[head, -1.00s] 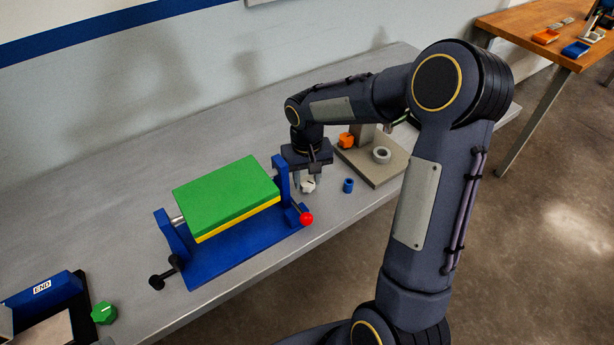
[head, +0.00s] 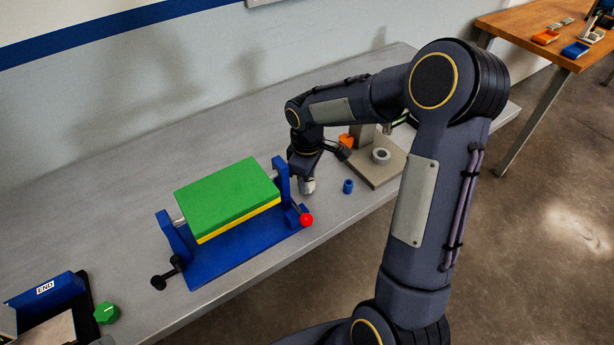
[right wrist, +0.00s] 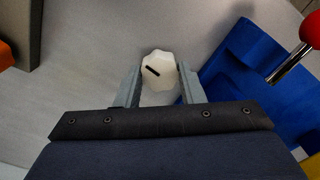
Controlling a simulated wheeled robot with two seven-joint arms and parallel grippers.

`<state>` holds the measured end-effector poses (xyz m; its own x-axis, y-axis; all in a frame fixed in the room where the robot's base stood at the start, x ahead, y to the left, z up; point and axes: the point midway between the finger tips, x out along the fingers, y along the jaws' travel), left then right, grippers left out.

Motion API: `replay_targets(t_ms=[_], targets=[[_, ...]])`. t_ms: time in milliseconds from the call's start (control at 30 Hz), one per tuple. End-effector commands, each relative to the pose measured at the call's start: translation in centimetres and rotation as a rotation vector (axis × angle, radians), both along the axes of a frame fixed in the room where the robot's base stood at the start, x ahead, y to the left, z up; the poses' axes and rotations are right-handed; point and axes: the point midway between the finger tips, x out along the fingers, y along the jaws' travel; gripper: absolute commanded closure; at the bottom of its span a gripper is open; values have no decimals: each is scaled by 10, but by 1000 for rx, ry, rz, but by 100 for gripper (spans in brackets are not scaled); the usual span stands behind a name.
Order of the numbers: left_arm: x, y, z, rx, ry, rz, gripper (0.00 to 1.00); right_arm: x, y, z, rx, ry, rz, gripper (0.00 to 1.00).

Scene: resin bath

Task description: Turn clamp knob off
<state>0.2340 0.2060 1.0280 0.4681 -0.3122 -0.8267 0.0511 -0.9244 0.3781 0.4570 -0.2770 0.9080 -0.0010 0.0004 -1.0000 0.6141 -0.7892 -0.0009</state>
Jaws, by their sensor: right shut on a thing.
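A white faceted knob with a black line mark (right wrist: 157,72) sits between my right gripper's fingers (right wrist: 158,84) in the right wrist view. The line runs slantwise. In the head view the knob (head: 307,186) shows only in part under my right gripper (head: 306,177), just right of the blue fixture. The gripper points down and is shut on the knob. What the knob is mounted on is hidden. My left gripper is not in view.
The blue fixture (head: 225,262) holds a green and yellow block (head: 225,197) and has a red ball handle (head: 306,220) near my gripper. A green knob (head: 106,313) is at lower left.

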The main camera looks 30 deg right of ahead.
Motion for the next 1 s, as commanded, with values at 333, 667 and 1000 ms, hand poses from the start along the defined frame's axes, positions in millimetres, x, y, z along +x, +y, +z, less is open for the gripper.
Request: replay_targets(t_ms=[333, 667, 1000], targets=[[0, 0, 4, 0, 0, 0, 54, 1, 0, 1, -1, -3, 174, 88], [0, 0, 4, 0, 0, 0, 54, 1, 0, 1, -1, -5, 220, 88], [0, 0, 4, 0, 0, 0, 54, 1, 0, 1, -2, -4, 220, 61]])
